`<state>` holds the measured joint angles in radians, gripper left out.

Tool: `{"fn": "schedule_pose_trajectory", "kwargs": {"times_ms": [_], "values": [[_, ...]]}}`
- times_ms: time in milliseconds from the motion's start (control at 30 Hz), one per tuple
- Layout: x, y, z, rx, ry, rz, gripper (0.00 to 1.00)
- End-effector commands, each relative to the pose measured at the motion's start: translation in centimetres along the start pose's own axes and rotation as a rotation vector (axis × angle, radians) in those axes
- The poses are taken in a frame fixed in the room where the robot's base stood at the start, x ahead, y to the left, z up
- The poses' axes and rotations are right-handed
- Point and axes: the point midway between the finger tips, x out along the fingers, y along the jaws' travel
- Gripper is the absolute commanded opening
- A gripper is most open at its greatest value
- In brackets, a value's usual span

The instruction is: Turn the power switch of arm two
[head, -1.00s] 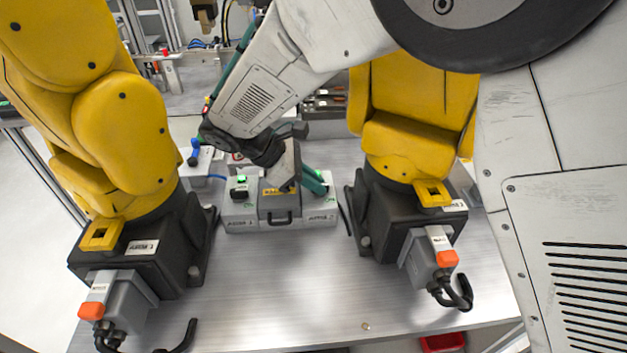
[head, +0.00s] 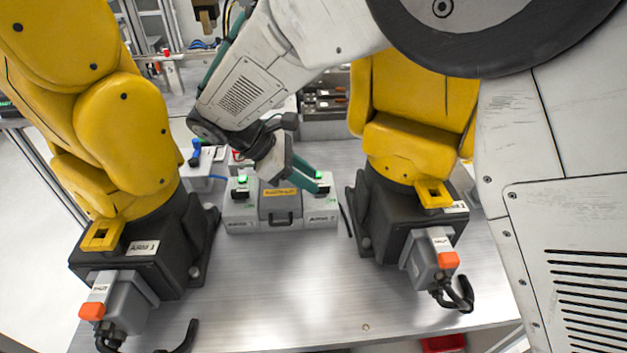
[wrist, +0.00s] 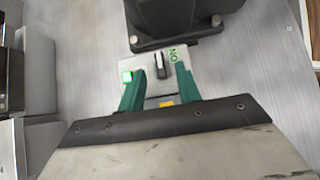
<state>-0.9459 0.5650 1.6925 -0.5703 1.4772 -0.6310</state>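The right-hand switch box (head: 320,212), beside the right yellow arm (head: 410,125), has a lit green lamp (head: 319,175) on top. In the wrist view its light top plate shows a lit green lamp (wrist: 127,77), a black switch knob (wrist: 160,66) and a green "ON" mark. My gripper (head: 316,180) has teal fingers that reach over this box from the left. In the wrist view my gripper (wrist: 161,70) is open, with one finger on each side of the knob. Gaps show at both sides; I cannot tell the fingers' height above the plate.
A grey middle box (head: 279,206) with a handle joins a left switch box (head: 240,213), whose green lamp is lit. The metal table (head: 300,285) is clear in front of the boxes.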

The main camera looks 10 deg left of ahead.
Motion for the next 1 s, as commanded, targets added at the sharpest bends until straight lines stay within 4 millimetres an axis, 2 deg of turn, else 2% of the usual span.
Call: {"fn": "schedule_pose_trajectory", "kwargs": {"times_ms": [100,300,833,933,1000], "values": [[-2.2,0.0,-0.1,0.0,0.001,0.002,0.34],[-4.7,0.0,-0.1,0.0,0.001,0.001,0.34],[-5.2,-0.1,0.0,0.0,0.002,-0.002,0.34],[-5.7,-0.9,0.2,0.003,0.045,-0.022,0.34],[-6.6,-2.4,0.4,0.006,0.121,-0.059,0.34]]}}
